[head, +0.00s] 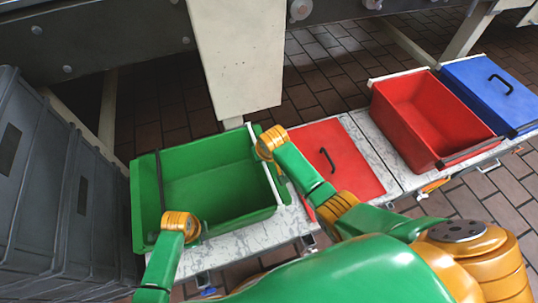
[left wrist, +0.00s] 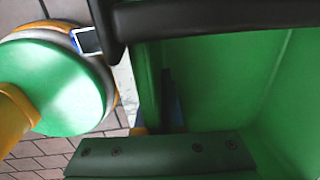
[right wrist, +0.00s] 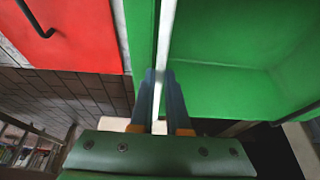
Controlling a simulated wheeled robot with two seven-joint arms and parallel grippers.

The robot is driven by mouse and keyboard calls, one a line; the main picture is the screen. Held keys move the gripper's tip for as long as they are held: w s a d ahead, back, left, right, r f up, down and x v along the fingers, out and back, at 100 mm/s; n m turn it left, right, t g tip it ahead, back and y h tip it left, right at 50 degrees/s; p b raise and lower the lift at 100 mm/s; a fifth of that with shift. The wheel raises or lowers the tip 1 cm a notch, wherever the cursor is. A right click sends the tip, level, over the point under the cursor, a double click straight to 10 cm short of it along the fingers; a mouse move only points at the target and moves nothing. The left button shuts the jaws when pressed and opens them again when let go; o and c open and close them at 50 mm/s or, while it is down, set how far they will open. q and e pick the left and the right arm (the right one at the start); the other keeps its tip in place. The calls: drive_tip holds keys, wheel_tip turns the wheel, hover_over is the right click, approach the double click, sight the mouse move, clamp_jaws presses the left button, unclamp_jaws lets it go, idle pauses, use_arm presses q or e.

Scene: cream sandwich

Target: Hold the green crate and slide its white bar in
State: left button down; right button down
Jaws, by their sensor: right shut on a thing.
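The green crate (head: 205,180) stands open and empty at the left end of a pale cart. A dark bar (head: 161,185) runs along its left side. The white bar (head: 272,186) runs along its right side, and the right wrist view shows it (right wrist: 166,35) beside the green wall. My right gripper (right wrist: 163,95) is shut on the white bar. My left gripper (head: 192,232) is at the crate's near left corner. The left wrist view shows the crate's interior (left wrist: 215,90) close by, but I cannot tell whether these jaws are closed.
A red lid (head: 335,165) with a black handle lies right of the green crate. A red crate (head: 425,115) and a blue lid (head: 490,90) are farther right. Grey stacked crates (head: 60,190) stand close on the left. A cream post (head: 238,55) rises behind.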

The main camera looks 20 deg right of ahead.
drive_tip(key=a, duration=0.6)
use_arm(q)
drive_tip(key=shift+d, duration=0.1)
use_arm(e)
drive_tip(key=shift+a, duration=0.1)
drive_tip(key=c, duration=0.9)
unclamp_jaws()
drive_tip(key=shift+r, duration=0.1)
drive_tip(key=v, duration=1.1)
drive_tip(key=shift+s+r, duration=0.25)
drive_tip(key=shift+r, duration=0.1)
